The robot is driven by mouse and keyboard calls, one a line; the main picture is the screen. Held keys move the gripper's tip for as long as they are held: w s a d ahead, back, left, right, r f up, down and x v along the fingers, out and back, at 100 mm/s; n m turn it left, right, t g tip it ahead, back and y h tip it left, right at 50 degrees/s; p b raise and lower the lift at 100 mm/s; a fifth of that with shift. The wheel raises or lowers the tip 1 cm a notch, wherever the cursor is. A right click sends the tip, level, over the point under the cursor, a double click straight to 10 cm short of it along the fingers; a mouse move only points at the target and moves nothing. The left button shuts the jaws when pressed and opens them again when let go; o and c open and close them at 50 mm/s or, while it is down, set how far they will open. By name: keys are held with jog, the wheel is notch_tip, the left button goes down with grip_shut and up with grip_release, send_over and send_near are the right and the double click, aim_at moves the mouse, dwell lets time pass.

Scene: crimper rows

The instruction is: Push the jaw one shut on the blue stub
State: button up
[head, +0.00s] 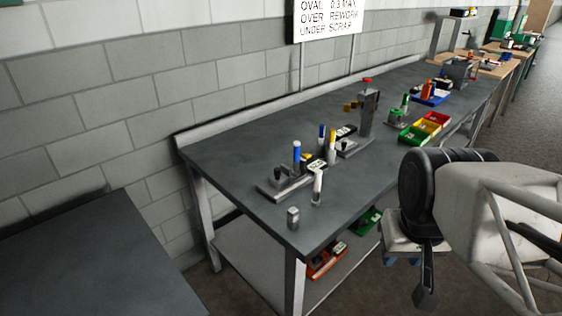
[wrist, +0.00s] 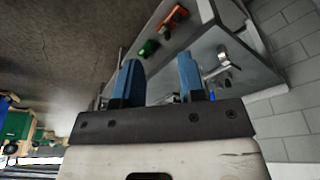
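On the dark bench, a low grey metal crimper (head: 283,187) stands near the front left end. A blue-topped upright stub (head: 297,152) stands at it, and a second blue-topped upright piece (head: 322,138) stands behind it to the right. The pictures are too small to tell which jaw is jaw one, or whether any jaw touches a stub. My gripper (wrist: 160,78) shows in the wrist view with two blue fingers apart and nothing between them. In the head view my arm is at the right, off the bench's front edge and clear of the crimper.
A white cylinder (head: 317,187) and a small grey block (head: 293,217) stand in front of the crimper. A tall grey press (head: 368,112) and red, yellow and green bins (head: 425,127) are farther along. A wall runs behind.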

jog(key=shift+w, duration=0.2)
jog(key=c, duration=0.5)
jog(key=shift+w+n, duration=0.25)
jog(key=shift+n, duration=0.05)
grip_shut()
jog(key=w+a+f+n+g+h, duration=0.1)
jog(key=w+a+f+n+h, duration=0.2)
jog(key=w, duration=0.5)
jog(key=w+a+f+n+h, duration=0.1)
jog(key=w+a+n+h, duration=0.3)
jog(key=w+n, duration=0.25)
jog(key=w+a+f+n+g+h, duration=0.1)
jog(key=w+a+n+h, duration=0.25)
jog(key=w, duration=0.45)
jog(key=w+a+f+n+t+h, duration=0.1)
jog(key=w+a+f+n+t, duration=0.2)
jog(key=a, duration=0.5)
jog(key=w+a+f+n+t+h, duration=0.1)
jog(key=w+a+f+n+t, duration=0.2)
jog(key=a, duration=0.6)
jog(key=w+a+f+n+t+h, duration=0.1)
jog(key=w+a+f+n+t, duration=0.2)
jog(key=a, duration=0.6)
jog(key=w+f+n, duration=0.2)
jog(key=w+f, duration=0.1)
jog(key=shift+w+a+f+n+t, duration=0.2)
jog(key=shift+w+a+n+t, duration=0.05)
jog(key=shift+w+n+t, duration=0.15)
jog(key=shift+h, duration=0.25)
